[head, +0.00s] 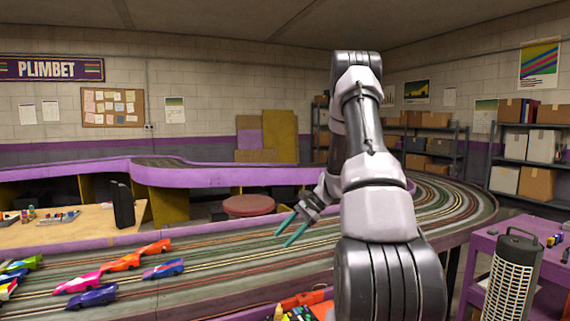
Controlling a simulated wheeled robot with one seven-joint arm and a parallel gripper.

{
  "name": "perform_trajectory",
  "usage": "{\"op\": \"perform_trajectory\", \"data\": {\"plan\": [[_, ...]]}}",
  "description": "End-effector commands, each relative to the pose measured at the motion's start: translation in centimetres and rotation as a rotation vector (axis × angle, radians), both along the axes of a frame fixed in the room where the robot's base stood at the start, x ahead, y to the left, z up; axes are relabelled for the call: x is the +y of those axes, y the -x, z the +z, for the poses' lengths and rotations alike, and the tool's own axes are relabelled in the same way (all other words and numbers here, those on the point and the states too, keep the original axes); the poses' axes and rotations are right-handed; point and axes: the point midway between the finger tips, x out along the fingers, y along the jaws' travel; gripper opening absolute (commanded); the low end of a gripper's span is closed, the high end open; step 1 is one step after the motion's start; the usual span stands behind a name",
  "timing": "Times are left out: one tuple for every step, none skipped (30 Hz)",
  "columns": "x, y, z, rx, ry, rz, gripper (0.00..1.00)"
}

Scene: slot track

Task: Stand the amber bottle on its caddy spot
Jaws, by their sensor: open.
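My gripper (282,240) is open and empty, its two teal fingers pointing down and left above the slot track. I cannot make out the amber bottle for certain. A small pale-yellow tip (278,312) shows at the bottom edge, beside an orange-red tray-like thing (303,299) holding small coloured items. Both are cut off by the frame and partly hidden by my arm, so I cannot tell whether they are the bottle and the caddy. My gripper is above and apart from them.
Several toy cars, including a pink one (78,282), stand on the track (200,262) at left. A wooden bench (85,228) with small items lies beyond it. A dark cylindrical heater-like thing (511,277) stands by a purple table (484,243) at right. The track under my gripper looks clear.

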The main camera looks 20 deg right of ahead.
Motion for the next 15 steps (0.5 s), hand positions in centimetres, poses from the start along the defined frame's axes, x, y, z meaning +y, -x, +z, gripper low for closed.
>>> {"op": "perform_trajectory", "data": {"plan": [[1.0,0.5,2.8,-0.04,0.051,0.046,0.6],[1.6,0.9,4.1,-0.057,0.078,0.071,0.6],[2.2,1.5,5.9,-0.085,0.117,0.103,0.6],[2.8,2.0,7.1,-0.104,0.145,0.128,0.6],[3.3,2.5,8.3,-0.126,0.172,0.152,0.6],[4.0,3.2,9.9,-0.154,0.209,0.183,0.6],[4.4,3.8,11.1,-0.176,0.237,0.205,0.6],[4.9,4.4,12.2,-0.197,0.264,0.227,0.6],[5.5,5.3,13.6,-0.228,0.301,0.255,0.6],[6.0,6.0,14.7,-0.251,0.327,0.276,0.6],[6.5,6.7,15.7,-0.273,0.354,0.297,0.6],[7.0,7.7,17.0,-0.307,0.39,0.323,0.6],[7.4,8.5,17.9,-0.33,0.417,0.341,0.6],[7.8,9.3,18.8,-0.356,0.443,0.359,0.6],[8.3,10.4,19.9,-0.389,0.477,0.382,0.6]]}}
